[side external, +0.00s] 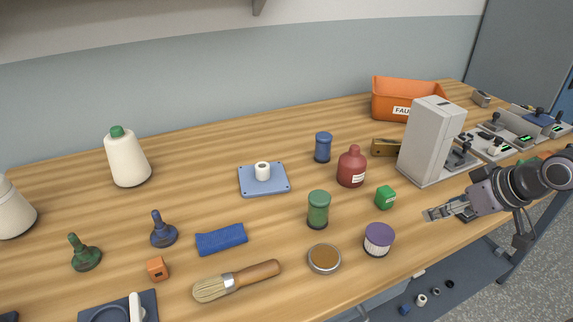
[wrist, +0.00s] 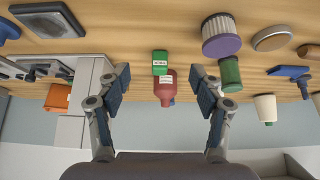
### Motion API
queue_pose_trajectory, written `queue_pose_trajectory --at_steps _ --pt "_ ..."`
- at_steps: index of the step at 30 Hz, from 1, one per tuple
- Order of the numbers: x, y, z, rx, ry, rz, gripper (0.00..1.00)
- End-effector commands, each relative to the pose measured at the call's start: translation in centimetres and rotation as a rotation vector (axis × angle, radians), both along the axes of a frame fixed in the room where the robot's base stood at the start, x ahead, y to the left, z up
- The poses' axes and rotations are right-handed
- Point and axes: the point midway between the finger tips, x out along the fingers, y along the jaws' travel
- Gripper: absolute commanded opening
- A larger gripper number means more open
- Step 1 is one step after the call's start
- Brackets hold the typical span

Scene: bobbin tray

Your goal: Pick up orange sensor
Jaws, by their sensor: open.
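The orange sensor (side external: 157,268) is a small orange cube with a dark mark on its front. It sits on the wooden table at the lower left in the side view, left of the brush. I cannot make it out in the wrist view. My gripper (side external: 430,214) is at the right in the side view, above the table's front edge and far from the orange sensor. In the wrist view my gripper (wrist: 160,80) has its two fingers spread, with nothing held between them.
The brush (side external: 237,281), blue cloth (side external: 221,240), tin (side external: 324,259), purple-topped filter (side external: 378,240) and green canister (side external: 318,209) stand between gripper and sensor. A green cube (side external: 385,197) and grey machine (side external: 431,142) are near my gripper. Bare wood surrounds the sensor's right side.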

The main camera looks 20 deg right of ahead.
Motion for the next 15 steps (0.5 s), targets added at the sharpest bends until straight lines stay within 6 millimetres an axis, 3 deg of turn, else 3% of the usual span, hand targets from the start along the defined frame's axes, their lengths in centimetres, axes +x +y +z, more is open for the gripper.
queue_pose_trajectory --at_steps 11,15 --pt "0.1 0.1 0.1 -0.001 0.000 0.004 0.51" --pt "1.3 1.1 1.3 -0.006 0.011 0.053 0.51"
